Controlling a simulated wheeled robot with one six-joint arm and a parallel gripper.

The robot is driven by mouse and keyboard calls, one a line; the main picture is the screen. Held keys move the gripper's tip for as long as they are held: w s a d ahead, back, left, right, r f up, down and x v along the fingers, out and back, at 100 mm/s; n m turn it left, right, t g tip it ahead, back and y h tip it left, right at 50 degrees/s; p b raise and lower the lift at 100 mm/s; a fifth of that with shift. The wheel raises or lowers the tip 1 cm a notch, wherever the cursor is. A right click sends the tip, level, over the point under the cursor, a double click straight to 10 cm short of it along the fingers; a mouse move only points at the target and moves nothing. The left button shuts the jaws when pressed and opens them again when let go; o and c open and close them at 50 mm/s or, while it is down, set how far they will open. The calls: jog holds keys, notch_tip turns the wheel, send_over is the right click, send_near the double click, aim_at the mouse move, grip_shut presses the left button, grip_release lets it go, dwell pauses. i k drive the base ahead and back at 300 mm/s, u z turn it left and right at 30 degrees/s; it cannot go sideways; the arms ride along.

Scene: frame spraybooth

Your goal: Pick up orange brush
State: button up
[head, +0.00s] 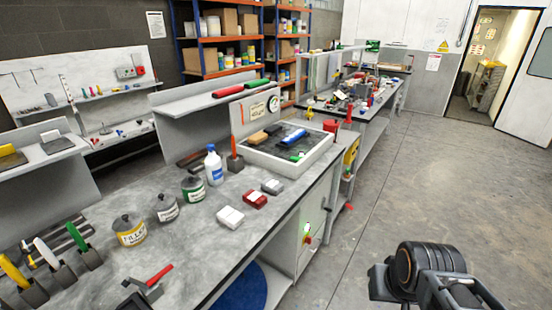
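An upright orange handle (234,144) stands in a small dark block on the bench, just right of the white bottle. It looks like the orange brush, but no bristles show, so I cannot be sure. The grey-topped workbench (215,240) runs from the lower left to the middle. Part of my arm shows at the lower right, over the floor and well apart from the bench. My gripper's fingers do not show.
A white tray (318,156) holding blue, green and tan-topped items is right of the handle. A white bottle (213,166), labelled tins (129,231) and small boxes (230,218) crowd the bench. Open floor (400,180) lies to the right.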

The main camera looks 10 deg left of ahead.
aim_at(233, 141)
jog(key=z, duration=0.4)
jog(key=i, duration=1.3)
jog(key=u, duration=0.6)
